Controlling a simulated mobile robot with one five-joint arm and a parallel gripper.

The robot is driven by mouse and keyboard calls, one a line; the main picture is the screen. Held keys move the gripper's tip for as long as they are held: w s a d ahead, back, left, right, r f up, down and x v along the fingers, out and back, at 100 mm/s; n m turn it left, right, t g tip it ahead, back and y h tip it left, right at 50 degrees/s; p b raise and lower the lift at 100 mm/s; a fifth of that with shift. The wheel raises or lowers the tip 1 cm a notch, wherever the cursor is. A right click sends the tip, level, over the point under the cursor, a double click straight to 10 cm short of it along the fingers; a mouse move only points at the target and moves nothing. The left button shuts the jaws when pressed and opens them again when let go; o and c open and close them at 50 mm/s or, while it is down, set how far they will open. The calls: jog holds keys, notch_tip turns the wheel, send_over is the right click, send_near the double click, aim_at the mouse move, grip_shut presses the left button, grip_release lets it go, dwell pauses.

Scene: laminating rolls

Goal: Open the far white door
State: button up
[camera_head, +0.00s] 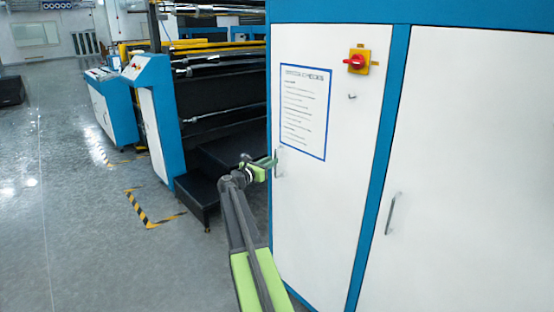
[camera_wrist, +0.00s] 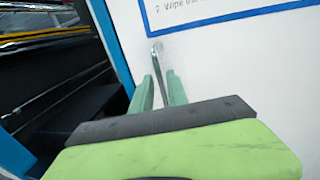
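The far white door (camera_head: 320,215) is the left one of the blue-framed cabinet, with a printed notice on it, and it looks closed. Its metal bar handle (camera_head: 279,161) is near its left edge. My gripper (camera_head: 269,160) is at this handle. In the wrist view the handle (camera_wrist: 156,58) runs down between the two green fingers of my gripper (camera_wrist: 160,88). The fingers stand apart, with a gap on each side of the bar. The lower end of the handle is hidden behind my gripper.
A second white door (camera_head: 470,190) with its own handle (camera_head: 392,213) is at the right. A red rotary switch (camera_head: 357,61) is above. A dark step (camera_head: 205,190) and a blue-and-white machine (camera_head: 155,115) stand left of the cabinet. Grey floor (camera_head: 75,220) is clear at left.

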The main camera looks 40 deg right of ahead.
jog(key=d, duration=0.4)
jog(key=shift+w, duration=0.25)
jog(key=shift+c, duration=0.3)
grip_shut()
dwell(0.8)
